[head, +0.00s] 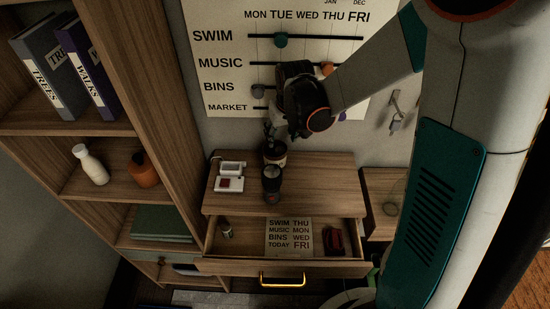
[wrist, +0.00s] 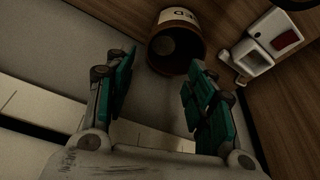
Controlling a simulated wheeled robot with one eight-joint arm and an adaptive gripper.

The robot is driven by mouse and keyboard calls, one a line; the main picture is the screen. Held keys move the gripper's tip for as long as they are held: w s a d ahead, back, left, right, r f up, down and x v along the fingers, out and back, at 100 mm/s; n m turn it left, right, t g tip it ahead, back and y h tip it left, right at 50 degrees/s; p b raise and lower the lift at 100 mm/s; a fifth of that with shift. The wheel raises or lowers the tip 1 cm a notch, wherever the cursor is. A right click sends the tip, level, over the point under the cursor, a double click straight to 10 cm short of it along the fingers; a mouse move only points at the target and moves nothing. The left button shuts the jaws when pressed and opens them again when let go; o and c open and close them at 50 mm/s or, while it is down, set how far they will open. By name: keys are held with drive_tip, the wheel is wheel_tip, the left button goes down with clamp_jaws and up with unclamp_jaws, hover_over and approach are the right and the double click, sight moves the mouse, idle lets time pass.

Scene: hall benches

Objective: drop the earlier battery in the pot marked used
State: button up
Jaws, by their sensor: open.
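My gripper (head: 268,132) is open and empty, high at the back of the wooden cabinet, pointing down just above a dark pot with a pale label (head: 275,153). In the wrist view the pot (wrist: 178,50) lies just beyond my open fingers (wrist: 160,70); its label shows the letters "ED", the rest out of sight. A dull roundish shape (wrist: 165,46) shows inside it; I cannot tell whether it is a battery or the pot's bottom. A small upright cylinder (head: 226,229), perhaps a battery, stands at the left of the open drawer.
A white device with a red patch (head: 230,177) is to the left. The open drawer (head: 283,266) holds a printed card (head: 289,237) and a red-and-black object (head: 333,240). A shelf unit (head: 180,120) borders the left.

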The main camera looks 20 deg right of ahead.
drive_tip(key=v, duration=0.9)
drive_tip(key=shift+s+r, duration=0.2)
drive_tip(key=shift+s, duration=0.1)
drive_tip(key=s+t+b, duration=0.3)
drive_tip(key=s+b, duration=0.2)
drive_tip(key=s, duration=1.4)
drive_tip(key=shift+r+t, duration=0.4)
